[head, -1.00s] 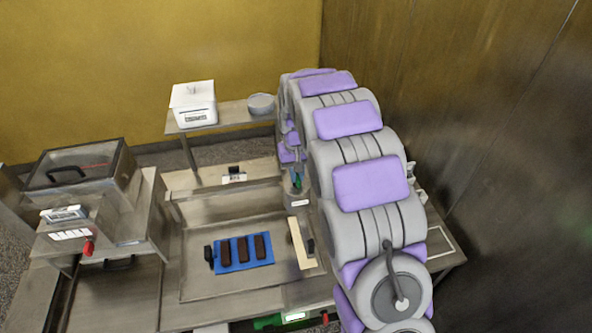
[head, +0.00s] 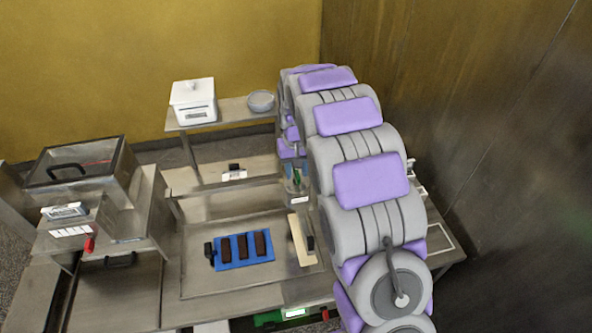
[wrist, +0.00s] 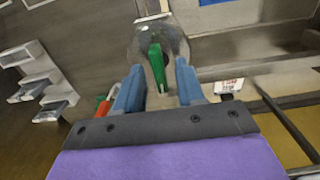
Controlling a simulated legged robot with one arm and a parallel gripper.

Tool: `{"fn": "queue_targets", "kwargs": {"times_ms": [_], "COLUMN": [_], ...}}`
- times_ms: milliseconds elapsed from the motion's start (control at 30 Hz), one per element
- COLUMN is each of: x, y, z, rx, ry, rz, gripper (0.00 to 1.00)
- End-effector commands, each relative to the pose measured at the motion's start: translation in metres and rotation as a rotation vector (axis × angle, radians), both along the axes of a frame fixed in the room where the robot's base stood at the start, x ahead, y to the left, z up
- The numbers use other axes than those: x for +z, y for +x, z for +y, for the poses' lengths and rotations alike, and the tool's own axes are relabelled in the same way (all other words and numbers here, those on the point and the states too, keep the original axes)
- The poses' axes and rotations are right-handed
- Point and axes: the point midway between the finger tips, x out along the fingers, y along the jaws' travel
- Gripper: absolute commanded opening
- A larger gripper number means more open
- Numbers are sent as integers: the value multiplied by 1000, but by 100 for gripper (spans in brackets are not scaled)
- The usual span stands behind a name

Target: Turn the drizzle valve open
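My gripper (wrist: 160,88) is open, its two blue fingers apart on either side of a green upright piece (wrist: 157,68). I cannot tell whether either finger touches it. The green piece stands in a clear round holder (wrist: 176,40) and also shows in the head view (head: 297,177), beside the far end of my arm. A red lever (head: 90,244) is on the front of the left metal unit, well away from my gripper. No readable label shows which of these is the drizzle valve. My arm mostly hides the gripper in the head view.
A blue mat (head: 244,262) with dark bars lies in the metal tray (head: 200,285), beside a pale strip (head: 300,240). A white box (head: 193,103) and round dish (head: 261,101) stand on the rear shelf. A red-orange piece (wrist: 104,105) is left of the fingers in the wrist view.

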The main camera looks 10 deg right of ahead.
Motion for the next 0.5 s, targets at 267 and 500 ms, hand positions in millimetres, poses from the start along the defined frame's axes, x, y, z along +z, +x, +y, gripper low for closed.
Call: {"fn": "queue_targets", "kwargs": {"times_ms": [267,500], "x": [51,105], "y": [1,2], "z": [0,0], "rx": [0,-1], "ry": [0,-1], "rz": [-5,-5], "gripper": [38,38]}}
